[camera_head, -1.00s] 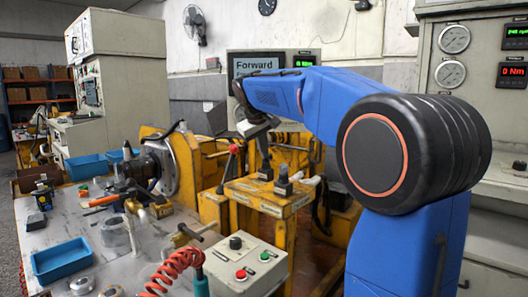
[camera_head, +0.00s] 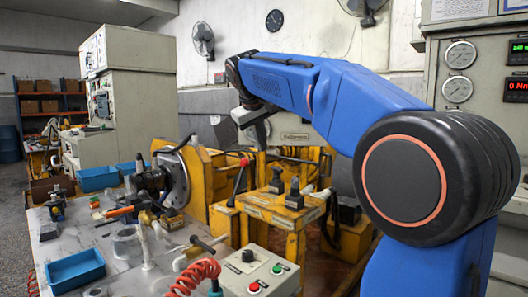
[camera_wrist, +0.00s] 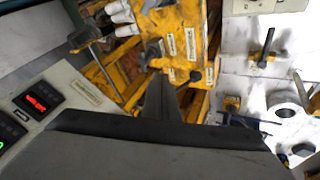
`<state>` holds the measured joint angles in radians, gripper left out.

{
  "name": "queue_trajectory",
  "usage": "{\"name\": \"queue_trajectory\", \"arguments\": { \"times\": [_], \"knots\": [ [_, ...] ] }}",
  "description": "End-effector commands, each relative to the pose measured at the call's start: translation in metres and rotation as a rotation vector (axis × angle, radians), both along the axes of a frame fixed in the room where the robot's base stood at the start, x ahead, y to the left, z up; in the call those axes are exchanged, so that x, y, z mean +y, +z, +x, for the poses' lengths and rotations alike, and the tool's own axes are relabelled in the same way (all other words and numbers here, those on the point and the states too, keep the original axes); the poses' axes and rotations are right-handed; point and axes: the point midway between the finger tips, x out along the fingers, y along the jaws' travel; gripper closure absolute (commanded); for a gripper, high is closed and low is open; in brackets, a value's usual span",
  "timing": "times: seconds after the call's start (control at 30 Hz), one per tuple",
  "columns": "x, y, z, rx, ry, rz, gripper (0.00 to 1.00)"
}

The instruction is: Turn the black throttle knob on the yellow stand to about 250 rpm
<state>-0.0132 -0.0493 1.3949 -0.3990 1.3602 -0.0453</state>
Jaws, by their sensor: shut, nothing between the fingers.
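The yellow stand (camera_head: 272,212) is in the middle of the head view. Two black upright knobs on dark bases stand on its top, a rear one (camera_head: 277,179) and a front one (camera_head: 295,194). I cannot tell from their labels which is the throttle. My gripper (camera_head: 262,134) is shut and empty, above and a little left of the rear knob, apart from it. In the wrist view my shut fingers (camera_wrist: 163,98) point towards the stand (camera_wrist: 185,35), where a dark knob (camera_wrist: 154,50) shows. Labels there are too small to read.
A red-knobbed lever (camera_head: 240,178) rises left of the stand. A control box (camera_head: 262,275) with a knob and buttons is in front. A blue tray (camera_head: 75,270) sits on the cluttered bench. The green display (camera_head: 518,46) at right is too small to read surely.

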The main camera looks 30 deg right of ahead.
Motion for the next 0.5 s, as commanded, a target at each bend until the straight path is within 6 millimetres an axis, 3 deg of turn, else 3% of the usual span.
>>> {"name": "queue_trajectory", "arguments": {
  "times": [0.27,0.5],
  "knots": [
    [0.002,-0.004,0.006,0.001,-0.025,-0.001,1.0],
    [-0.013,-0.035,0.02,0.003,-0.026,0.0,1.0]
  ]
}}
